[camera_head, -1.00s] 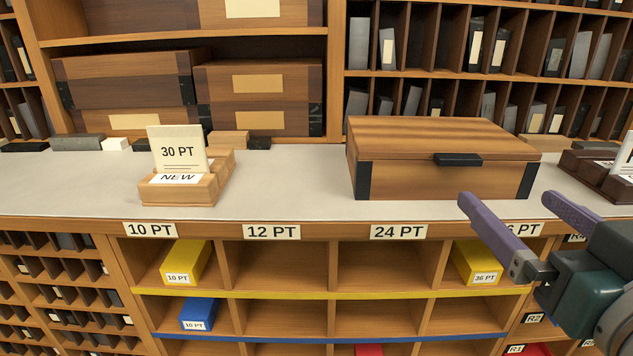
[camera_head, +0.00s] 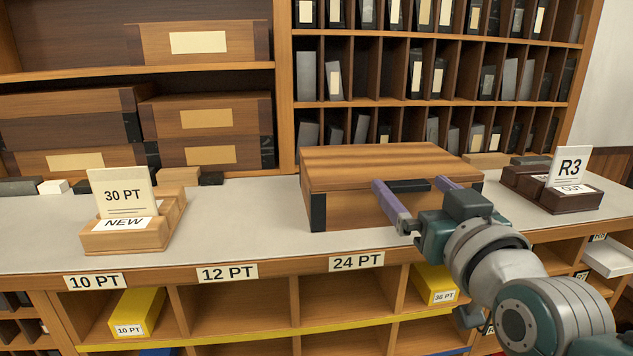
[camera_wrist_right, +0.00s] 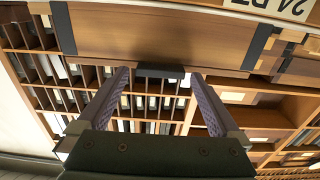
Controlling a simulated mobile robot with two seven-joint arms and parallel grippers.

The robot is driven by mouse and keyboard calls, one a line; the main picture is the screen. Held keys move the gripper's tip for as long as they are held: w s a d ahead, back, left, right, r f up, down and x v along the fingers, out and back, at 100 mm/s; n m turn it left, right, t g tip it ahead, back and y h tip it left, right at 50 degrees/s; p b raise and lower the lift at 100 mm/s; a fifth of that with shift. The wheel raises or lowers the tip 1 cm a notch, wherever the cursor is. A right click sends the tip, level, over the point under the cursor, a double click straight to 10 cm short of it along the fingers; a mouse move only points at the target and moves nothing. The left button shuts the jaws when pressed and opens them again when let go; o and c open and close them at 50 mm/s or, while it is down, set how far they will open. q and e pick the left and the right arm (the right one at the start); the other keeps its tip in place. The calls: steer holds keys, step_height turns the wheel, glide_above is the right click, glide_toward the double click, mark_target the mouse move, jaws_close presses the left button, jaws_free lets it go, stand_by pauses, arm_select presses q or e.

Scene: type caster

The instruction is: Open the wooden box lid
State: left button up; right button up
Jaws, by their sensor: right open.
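The wooden box (camera_head: 345,211) stands on the grey counter with its striped lid (camera_head: 385,165) closed. Black corner pieces and a black front handle (camera_head: 409,186) mark it. My right gripper (camera_head: 416,184) is open at the box front, its purple fingers on either side of the handle in the picture. In the right wrist view the handle (camera_wrist_right: 160,71) shows between and just beyond the two fingertips (camera_wrist_right: 160,76). I cannot tell whether the fingers touch it. The right arm hides the box's lower right front. My left gripper is not in view.
A light wooden holder (camera_head: 130,235) with a "30 PT" card stands left on the counter (camera_head: 240,215). A dark holder (camera_head: 560,195) with an "R3" card stands right. Shelves with boxes and slots rise behind. Labelled cubbies with yellow boxes (camera_head: 137,312) lie below the counter edge.

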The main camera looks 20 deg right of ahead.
jaws_close()
stand_by(0.8)
